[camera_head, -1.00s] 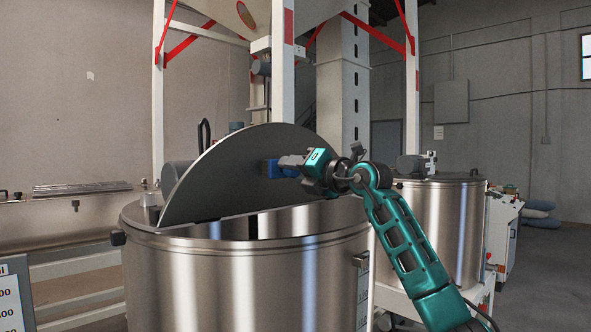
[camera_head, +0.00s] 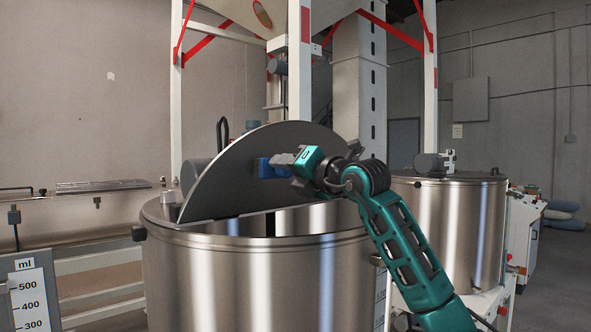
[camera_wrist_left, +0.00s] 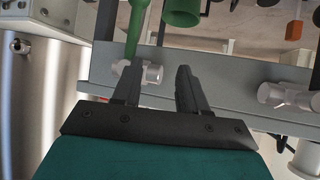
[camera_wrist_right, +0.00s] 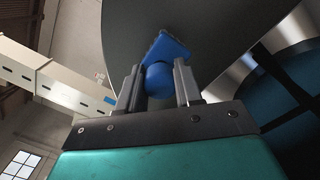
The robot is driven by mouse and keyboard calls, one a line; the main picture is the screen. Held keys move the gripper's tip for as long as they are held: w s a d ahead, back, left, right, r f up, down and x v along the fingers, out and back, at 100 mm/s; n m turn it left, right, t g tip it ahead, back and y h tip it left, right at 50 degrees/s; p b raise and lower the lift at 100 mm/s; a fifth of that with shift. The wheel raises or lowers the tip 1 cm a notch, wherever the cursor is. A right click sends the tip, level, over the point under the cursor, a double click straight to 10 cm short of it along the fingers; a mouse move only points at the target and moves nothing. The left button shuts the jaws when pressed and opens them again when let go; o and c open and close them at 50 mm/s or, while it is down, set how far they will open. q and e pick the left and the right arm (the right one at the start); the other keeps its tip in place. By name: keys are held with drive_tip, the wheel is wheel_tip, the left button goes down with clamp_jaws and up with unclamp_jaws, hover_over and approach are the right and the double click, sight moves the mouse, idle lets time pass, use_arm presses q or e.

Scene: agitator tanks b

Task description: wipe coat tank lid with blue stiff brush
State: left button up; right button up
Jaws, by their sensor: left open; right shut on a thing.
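The tank lid (camera_head: 225,180) is a grey half-disc tilted up on top of the large steel tank (camera_head: 255,285). My right gripper (camera_head: 279,163) is shut on the blue brush (camera_head: 265,168), in front of the lid's flat face. In the right wrist view, the fingers (camera_wrist_right: 160,88) hold the brush (camera_wrist_right: 160,65) with the lid (camera_wrist_right: 200,25) close beyond it; whether its bristles touch the lid is hidden. My left gripper (camera_wrist_left: 155,85) shows only in its wrist view, open, with nothing held between its fingers.
The tank's open half shows a dark interior below the lid. A second steel tank (camera_head: 450,230) stands at right. A measuring scale (camera_head: 30,295) is at lower left. In the left wrist view, a green object (camera_wrist_left: 180,12) and a grey ledge with metal fittings (camera_wrist_left: 290,97) lie close to the fingers.

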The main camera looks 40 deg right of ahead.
drive_tip(key=shift+s+a, duration=0.2)
drive_tip(key=shift+a, duration=2.05)
drive_tip(key=s+b, duration=0.2)
drive_tip(key=s, duration=0.1)
drive_tip(key=shift+d+f, duration=0.2)
drive_tip(key=shift+s+d+b, duration=0.1)
drive_tip(key=shift+s+b, duration=0.6)
drive_tip(key=shift+s, duration=0.8)
drive_tip(key=shift+s, duration=0.1)
